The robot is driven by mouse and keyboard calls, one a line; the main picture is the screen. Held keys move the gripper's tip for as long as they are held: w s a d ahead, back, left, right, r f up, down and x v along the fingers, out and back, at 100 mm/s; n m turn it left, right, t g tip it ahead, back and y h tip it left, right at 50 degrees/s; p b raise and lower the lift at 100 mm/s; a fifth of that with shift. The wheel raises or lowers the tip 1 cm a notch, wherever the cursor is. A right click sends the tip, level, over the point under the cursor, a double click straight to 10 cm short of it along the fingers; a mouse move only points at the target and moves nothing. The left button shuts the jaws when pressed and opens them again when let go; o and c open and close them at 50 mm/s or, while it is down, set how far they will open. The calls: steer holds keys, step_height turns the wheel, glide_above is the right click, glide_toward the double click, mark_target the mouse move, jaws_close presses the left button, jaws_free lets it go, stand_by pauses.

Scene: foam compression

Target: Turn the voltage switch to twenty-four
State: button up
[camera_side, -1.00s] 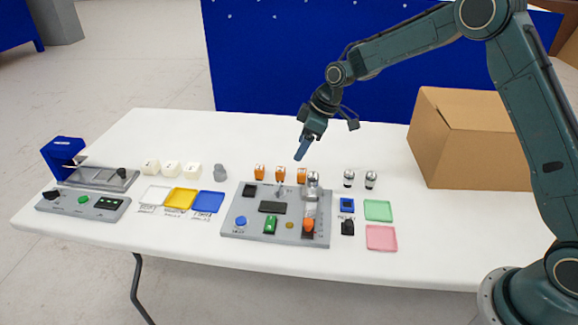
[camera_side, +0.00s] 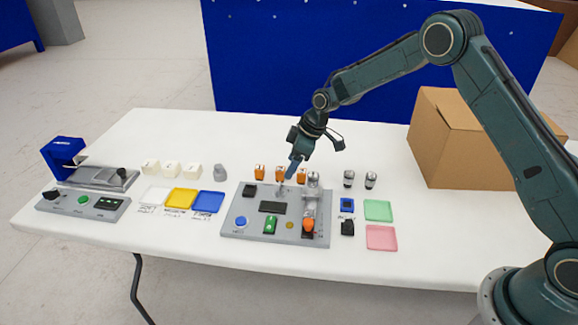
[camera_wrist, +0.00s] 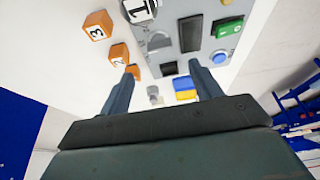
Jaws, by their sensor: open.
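I cannot tell for sure which control is the voltage switch; its labels are too small to read. The grey panel (camera_side: 240,230) carries a black square part (camera_side: 249,190), a dark display (camera_side: 271,207), a green rocker (camera_side: 270,225), a blue button (camera_side: 240,222) and an orange-topped part (camera_side: 308,226). A black knob-like part (camera_side: 347,228) stands right of the panel. My gripper (camera_side: 292,168) is above the panel's back edge, pointing down.
Orange numbered blocks (camera_side: 259,171) stand behind the panel, close to my gripper. Two metal cylinders (camera_side: 348,178) and a blue part (camera_side: 346,205) are at its right, beside green (camera_side: 378,210) and pink trays (camera_side: 381,237). A cardboard box (camera_side: 440,150) stands back right. Another station (camera_side: 85,203) is left.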

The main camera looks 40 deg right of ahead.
mark_target(279, 186)
steer(key=x, duration=0.9)
steer(key=shift+f, duration=0.1)
steer(key=c, duration=1)
